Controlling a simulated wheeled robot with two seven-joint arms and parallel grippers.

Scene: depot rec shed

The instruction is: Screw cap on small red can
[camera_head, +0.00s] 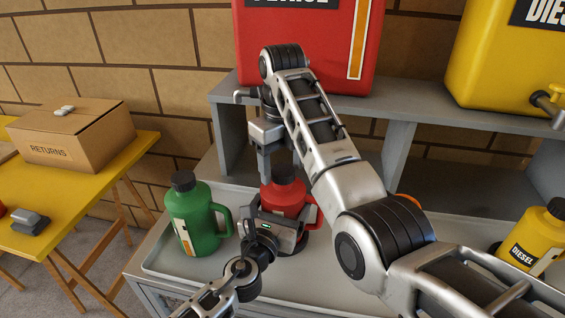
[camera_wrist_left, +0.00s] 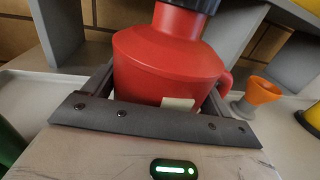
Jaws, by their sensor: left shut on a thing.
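The small red can (camera_head: 284,196) stands upright on the grey tray (camera_head: 160,262); it also shows in the left wrist view (camera_wrist_left: 165,65). A black cap (camera_head: 284,173) is at its top, cut off by the upper edge in the left wrist view (camera_wrist_left: 188,4). Whether it is seated or threaded is unclear. My left gripper (camera_head: 276,222) is shut on the can's body, with a finger on either side. My right gripper (camera_head: 280,160) points down from above at the cap. Its arm and fingers partly hide this spot, so its grip is unclear.
A green can (camera_head: 194,222) with a black cap stands left of the red can. A yellow diesel can (camera_head: 530,240) stands at the right. An orange funnel (camera_wrist_left: 262,92) is behind right. A large red tank (camera_head: 300,45) and yellow tank (camera_head: 505,65) stand on the shelf above.

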